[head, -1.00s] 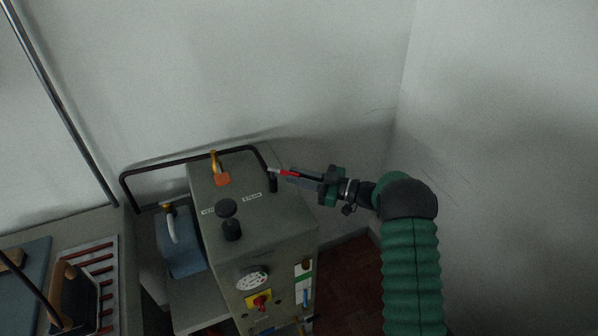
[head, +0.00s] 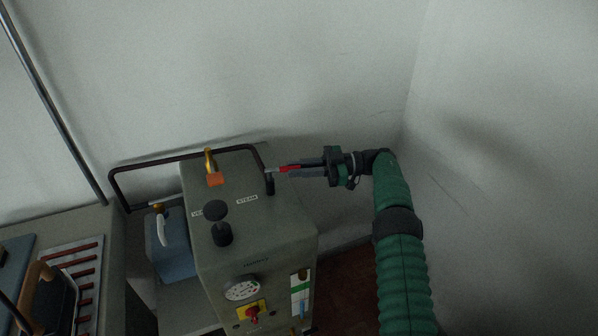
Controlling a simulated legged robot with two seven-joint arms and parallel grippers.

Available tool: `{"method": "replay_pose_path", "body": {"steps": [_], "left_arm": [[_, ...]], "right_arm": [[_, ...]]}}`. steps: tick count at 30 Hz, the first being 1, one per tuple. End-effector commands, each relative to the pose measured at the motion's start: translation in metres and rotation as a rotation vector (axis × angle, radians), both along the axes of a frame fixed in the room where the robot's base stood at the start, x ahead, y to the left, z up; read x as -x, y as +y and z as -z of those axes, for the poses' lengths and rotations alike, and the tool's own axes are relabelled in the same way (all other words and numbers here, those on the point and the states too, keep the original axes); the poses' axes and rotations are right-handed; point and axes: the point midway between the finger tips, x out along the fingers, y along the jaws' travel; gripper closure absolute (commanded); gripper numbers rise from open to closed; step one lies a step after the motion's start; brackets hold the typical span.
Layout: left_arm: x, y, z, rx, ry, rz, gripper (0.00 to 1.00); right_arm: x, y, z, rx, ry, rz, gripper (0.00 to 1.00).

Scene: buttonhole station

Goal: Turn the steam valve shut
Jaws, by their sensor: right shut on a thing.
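The steam valve's red lever (head: 288,168) sticks out to the right from the top right edge of the grey boiler (head: 265,238), near the label reading STEAM. My right gripper (head: 300,168) comes in from the right and is shut on the red lever. The lever points almost straight right, and its outer end is hidden between the fingers. My left gripper is not in view.
An iron (head: 42,300) stands left. Walls close the back and right.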

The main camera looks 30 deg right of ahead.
Motion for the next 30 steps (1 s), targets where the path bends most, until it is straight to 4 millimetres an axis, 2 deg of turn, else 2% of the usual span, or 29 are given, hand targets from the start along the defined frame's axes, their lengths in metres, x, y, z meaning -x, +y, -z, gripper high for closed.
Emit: {"method": "replay_pose_path", "body": {"steps": [15,16,20,30], "left_arm": [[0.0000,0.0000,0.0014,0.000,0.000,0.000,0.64],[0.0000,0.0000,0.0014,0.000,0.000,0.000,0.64],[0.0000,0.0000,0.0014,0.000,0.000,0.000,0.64],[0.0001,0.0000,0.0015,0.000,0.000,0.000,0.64]], "right_arm": [[-0.0010,-0.0004,-0.0012,-0.003,-0.004,-0.008,1.00],[-0.0010,-0.0004,-0.0013,-0.003,-0.004,-0.008,0.82],[-0.0008,-0.0003,-0.0013,-0.002,-0.003,-0.009,0.65],[-0.0003,-0.0003,-0.0029,-0.001,-0.003,-0.011,0.63]]}}
